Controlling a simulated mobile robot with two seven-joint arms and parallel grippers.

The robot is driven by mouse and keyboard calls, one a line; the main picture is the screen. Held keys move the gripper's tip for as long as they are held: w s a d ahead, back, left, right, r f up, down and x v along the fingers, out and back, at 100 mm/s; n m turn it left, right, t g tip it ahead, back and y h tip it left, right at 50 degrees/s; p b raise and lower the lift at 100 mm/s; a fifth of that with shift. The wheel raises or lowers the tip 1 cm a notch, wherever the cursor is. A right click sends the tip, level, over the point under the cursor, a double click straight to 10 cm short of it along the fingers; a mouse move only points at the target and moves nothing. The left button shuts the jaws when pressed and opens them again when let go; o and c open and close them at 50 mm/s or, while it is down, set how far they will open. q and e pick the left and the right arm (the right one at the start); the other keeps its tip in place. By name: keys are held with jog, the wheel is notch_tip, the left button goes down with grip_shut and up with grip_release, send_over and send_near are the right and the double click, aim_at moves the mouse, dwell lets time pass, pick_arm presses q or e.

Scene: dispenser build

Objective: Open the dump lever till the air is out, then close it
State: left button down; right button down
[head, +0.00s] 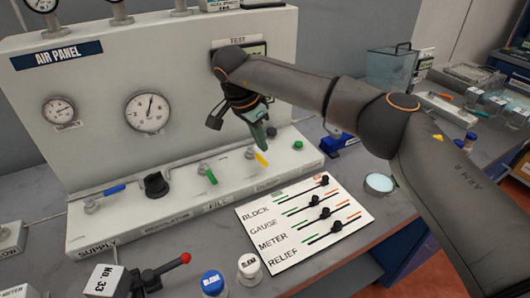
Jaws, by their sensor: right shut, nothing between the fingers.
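The yellow dump lever (261,159) is on the sloped front ledge of the air panel (100,95), above the label that appears to read DUMP. It points down and to the right from its pivot. My right gripper (263,147) is shut and empty, with its fingertips just above and behind the yellow handle. I cannot tell whether they touch it. A large round gauge (148,112) and a smaller gauge (59,111) show on the panel, their readings too small to read. The test display (258,50) is partly hidden by my right arm. My left gripper is not in view.
On the ledge are a blue supply lever (114,189), a black regulator knob (155,184), a green fill lever (211,176) and a green button (298,145). A white card with sliders (285,245) lies in front. A red-knobbed lever (185,259) stands at the front.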

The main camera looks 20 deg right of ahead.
jog(key=w+v, duration=0.1)
jog(key=v, duration=0.6)
jog(key=shift+s+r, duration=0.2)
jog(key=shift+s, duration=0.35)
